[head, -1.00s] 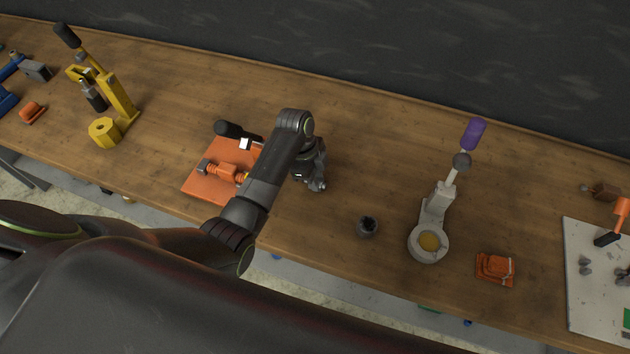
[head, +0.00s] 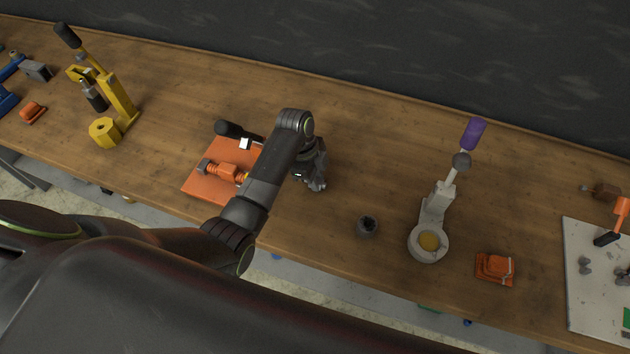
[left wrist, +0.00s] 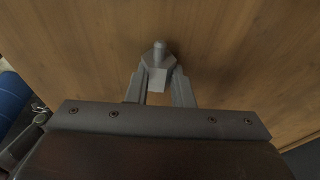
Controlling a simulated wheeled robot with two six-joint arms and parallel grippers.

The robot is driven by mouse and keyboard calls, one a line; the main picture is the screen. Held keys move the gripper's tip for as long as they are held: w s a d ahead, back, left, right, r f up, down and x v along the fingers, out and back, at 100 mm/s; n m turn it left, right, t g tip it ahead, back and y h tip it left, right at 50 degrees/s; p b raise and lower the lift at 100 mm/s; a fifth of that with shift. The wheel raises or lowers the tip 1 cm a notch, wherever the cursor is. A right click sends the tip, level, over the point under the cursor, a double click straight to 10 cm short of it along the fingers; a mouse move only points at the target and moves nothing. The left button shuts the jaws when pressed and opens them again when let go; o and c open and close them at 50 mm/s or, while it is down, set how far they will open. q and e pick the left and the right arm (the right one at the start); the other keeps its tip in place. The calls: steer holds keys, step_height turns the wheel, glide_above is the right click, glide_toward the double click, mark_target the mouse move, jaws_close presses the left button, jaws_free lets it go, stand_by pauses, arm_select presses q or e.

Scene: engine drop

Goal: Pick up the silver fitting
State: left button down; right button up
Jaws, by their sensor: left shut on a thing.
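The silver fitting (left wrist: 158,56) shows in the left wrist view as a small grey piece with a hex body and a narrower round end. My left gripper (left wrist: 158,80) is shut on it, with one finger on each side. In the head view my left gripper (head: 318,186) is over the bench, right of the orange plate. The fitting cannot be made out there; the gripper and arm hide it. From these views I cannot tell whether the fitting touches the wood. My right gripper is not in view.
The wooden bench (head: 350,130) is clear behind my gripper. The orange fixture plate (head: 205,185) lies left, partly behind my arm. A dark round part (head: 367,227), a white press with a purple handle (head: 432,215) and an orange block (head: 494,268) stand right. A yellow press (head: 118,95) stands far left.

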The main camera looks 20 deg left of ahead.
mark_target(321, 181)
arm_select(q)
steer(key=shift+f, duration=0.1)
steer(key=p+v, duration=0.2)
steer(key=p, duration=0.1)
steer(key=shift+d+r, duration=0.2)
steer(key=shift+r, duration=0.15)
steer(key=shift+d+p+v, duration=0.2)
steer(key=shift+p+v, duration=0.1)
steer(key=shift+v, duration=0.6)
steer(key=shift+d+v, duration=0.2)
steer(key=shift+v, duration=0.65)
